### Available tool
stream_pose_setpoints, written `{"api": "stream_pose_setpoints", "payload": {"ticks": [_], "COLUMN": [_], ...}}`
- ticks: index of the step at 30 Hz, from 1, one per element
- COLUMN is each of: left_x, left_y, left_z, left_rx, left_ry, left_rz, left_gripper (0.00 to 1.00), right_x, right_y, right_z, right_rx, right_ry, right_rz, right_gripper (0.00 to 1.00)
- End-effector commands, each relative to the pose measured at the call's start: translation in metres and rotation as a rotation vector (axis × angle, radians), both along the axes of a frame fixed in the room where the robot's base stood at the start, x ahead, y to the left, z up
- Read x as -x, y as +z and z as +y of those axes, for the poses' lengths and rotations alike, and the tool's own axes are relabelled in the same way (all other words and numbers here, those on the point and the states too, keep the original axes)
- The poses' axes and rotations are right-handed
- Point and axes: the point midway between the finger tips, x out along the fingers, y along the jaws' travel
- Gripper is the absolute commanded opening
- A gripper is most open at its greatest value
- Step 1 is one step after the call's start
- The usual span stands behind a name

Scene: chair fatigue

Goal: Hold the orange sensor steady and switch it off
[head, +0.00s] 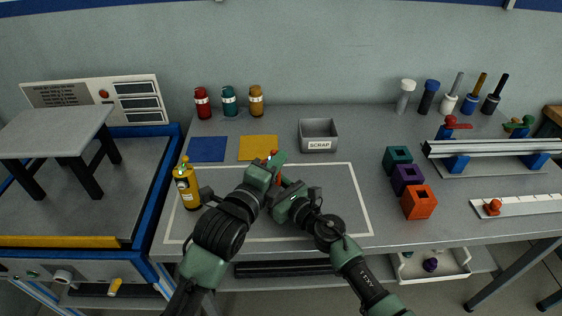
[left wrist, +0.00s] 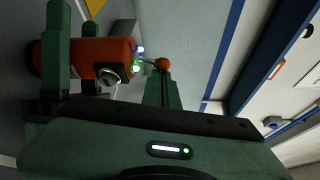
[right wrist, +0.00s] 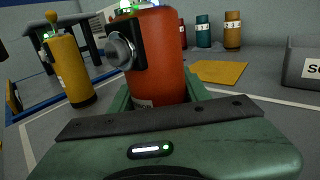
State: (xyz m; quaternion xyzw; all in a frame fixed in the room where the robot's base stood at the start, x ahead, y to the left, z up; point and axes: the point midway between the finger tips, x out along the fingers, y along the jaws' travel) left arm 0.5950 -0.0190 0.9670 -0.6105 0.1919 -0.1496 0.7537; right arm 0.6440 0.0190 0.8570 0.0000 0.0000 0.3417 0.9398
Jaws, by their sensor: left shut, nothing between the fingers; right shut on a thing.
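The orange sensor (right wrist: 158,55) is an upright red-orange cylinder with a black-mounted silver knob on its side. My right gripper (head: 281,190) is shut around its body, in the middle of the table. The left wrist view shows the sensor (left wrist: 100,58) sideways, with green and blue lights glowing at its top end and a small orange ball beyond. My left gripper (head: 275,163) is shut and empty beside the sensor's top. Its fingers (left wrist: 162,88) are close to the ball; I cannot tell whether they touch. In the head view my grippers hide most of the sensor.
A yellow cylinder (head: 188,188) with a ball on top stands left of my arms. Blue (head: 207,149) and yellow (head: 258,148) mats and a grey scrap bin (head: 318,134) lie behind. Coloured blocks (head: 419,202) stand to the right. The white-outlined area is partly clear.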

Motion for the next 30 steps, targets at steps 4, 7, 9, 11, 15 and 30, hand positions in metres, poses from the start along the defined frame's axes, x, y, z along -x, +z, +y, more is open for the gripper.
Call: {"api": "stream_pose_setpoints", "payload": {"ticks": [4,7,9,11,15,30], "left_x": [0.000,0.000,0.000,0.000,0.000,0.044], "left_y": [0.000,0.001,0.002,0.002,0.004,-0.008], "left_z": [0.005,0.008,0.010,0.011,0.013,0.034], "left_rx": [0.102,0.194,0.260,0.313,0.373,0.369], "left_ry": [0.001,0.001,0.001,0.001,0.000,0.000], "left_rz": [-0.005,-0.008,-0.009,-0.011,-0.016,-0.012], "left_gripper": [0.00,0.00,0.00,0.00,0.00,0.00], "right_x": [0.000,0.000,0.000,0.000,0.000,0.000], "right_y": [-0.001,-0.001,-0.001,-0.001,-0.001,-0.001], "right_z": [0.000,0.000,0.000,0.000,0.000,0.000], "right_rx": [0.001,0.001,0.001,0.001,0.001,0.001], "right_ry": [-0.001,-0.001,-0.001,-0.001,0.000,-0.001], "right_rz": [0.001,0.001,0.001,0.001,0.001,0.001], "right_gripper": [0.01,0.01,0.01,0.01,0.01,0.01]}}
